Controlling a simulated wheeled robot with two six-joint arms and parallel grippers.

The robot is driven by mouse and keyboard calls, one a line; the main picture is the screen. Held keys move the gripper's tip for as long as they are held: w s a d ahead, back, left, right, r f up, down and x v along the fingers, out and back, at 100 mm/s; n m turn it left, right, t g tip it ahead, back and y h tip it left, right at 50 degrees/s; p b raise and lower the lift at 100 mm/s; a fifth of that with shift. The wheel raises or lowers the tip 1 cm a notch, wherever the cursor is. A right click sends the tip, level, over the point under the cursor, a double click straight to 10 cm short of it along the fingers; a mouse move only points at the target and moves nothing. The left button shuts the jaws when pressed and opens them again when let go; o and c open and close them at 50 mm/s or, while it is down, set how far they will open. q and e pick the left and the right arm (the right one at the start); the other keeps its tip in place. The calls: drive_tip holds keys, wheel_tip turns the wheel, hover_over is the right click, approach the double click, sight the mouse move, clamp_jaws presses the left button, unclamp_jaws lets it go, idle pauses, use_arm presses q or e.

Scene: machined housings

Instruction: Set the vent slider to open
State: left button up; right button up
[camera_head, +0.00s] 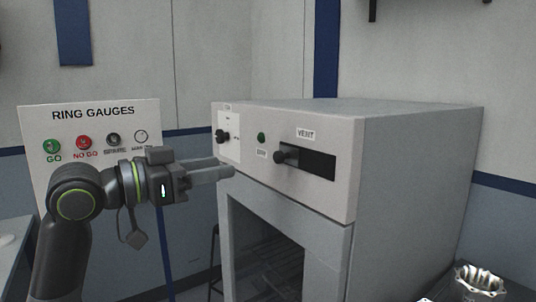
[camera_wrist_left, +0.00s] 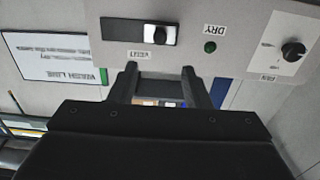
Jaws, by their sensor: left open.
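The vent slider has a dark knob (camera_head: 281,157) at the left end of a black slot (camera_head: 318,164), under a VENT label (camera_head: 305,133) on the front of a grey cabinet (camera_head: 420,160). In the left wrist view, which is upside down, the slider knob (camera_wrist_left: 159,35) is at the right end of the slot (camera_wrist_left: 122,31). My left gripper (camera_head: 228,170) is open and empty, to the left of the knob and a little lower in the head view. In the left wrist view its fingers (camera_wrist_left: 161,78) point toward the panel, apart from the knob. My right gripper is not in view.
A rotary knob (camera_head: 222,136) on a white plate and a green lamp (camera_head: 261,137) with a DRY label are left of the slider. The cabinet has an opening (camera_head: 265,262) below. A ring gauges board (camera_head: 95,118) stands behind my left arm. A metal part (camera_head: 480,280) lies lower right.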

sight(276, 157)
use_arm(q)
drive_tip(key=p+x, duration=0.2)
drive_tip(key=x, duration=0.9)
drive_tip(key=shift+w+d+p, duration=0.2)
drive_tip(key=shift+d+p, duration=0.1)
drive_tip(key=shift+p, duration=0.1)
clamp_jaws()
